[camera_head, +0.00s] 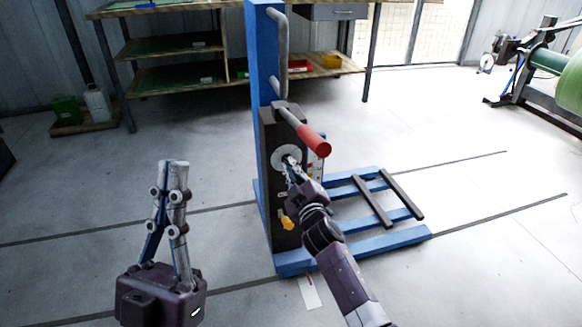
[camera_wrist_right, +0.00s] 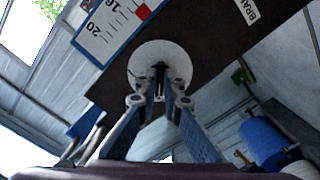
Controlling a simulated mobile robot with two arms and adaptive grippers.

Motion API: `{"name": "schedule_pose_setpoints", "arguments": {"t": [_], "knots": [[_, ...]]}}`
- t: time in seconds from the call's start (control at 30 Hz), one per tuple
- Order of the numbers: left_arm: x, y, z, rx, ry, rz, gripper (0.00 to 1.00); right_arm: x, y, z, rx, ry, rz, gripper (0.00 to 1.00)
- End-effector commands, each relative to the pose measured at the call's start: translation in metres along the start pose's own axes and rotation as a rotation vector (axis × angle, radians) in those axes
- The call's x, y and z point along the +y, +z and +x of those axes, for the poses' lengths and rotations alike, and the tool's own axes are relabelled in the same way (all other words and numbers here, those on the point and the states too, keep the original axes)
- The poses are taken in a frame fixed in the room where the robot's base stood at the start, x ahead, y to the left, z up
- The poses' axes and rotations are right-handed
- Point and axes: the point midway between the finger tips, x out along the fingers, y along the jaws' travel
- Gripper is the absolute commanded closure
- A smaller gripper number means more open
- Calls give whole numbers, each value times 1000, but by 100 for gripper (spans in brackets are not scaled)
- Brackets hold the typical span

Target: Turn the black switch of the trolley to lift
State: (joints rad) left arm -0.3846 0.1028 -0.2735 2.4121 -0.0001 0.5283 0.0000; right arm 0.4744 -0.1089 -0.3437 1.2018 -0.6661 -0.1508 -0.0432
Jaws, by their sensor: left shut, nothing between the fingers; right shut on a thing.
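The blue trolley (camera_head: 262,60) stands upright in the middle of the head view, with a dark box on its front. A pale round disc (camera_head: 279,153) sits on the box, and it also shows in the right wrist view (camera_wrist_right: 143,55). My right gripper (camera_head: 290,162) is at this disc, its fingers closed on the small black switch (camera_wrist_right: 159,72) at the disc's centre. The fingers hide most of the switch, so its exact angle is hard to tell. My left gripper (camera_head: 173,163) is shut and empty, pointing up, left of the trolley and apart from it.
A red-gripped crank handle (camera_head: 315,142) juts out just above the disc. A yellow knob (camera_head: 288,222) is low on the box. A scale plate (camera_wrist_right: 108,30) is beside the disc. The trolley's blue base and forks (camera_head: 385,200) extend right. A shelf bench (camera_head: 190,75) stands behind.

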Motion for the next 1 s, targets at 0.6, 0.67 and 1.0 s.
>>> {"name": "schedule_pose_setpoints", "arguments": {"t": [0.6,0.67,1.0], "knots": [[0,2,0,-12,0,1,100,0,-1,0,1,0,-37,92],[0,2,0,-12,0,1,100,0,-1,0,1,0,-36,85],[-1,3,0,-14,0,2,100,0,0,0,1,0,-34,75]]}}
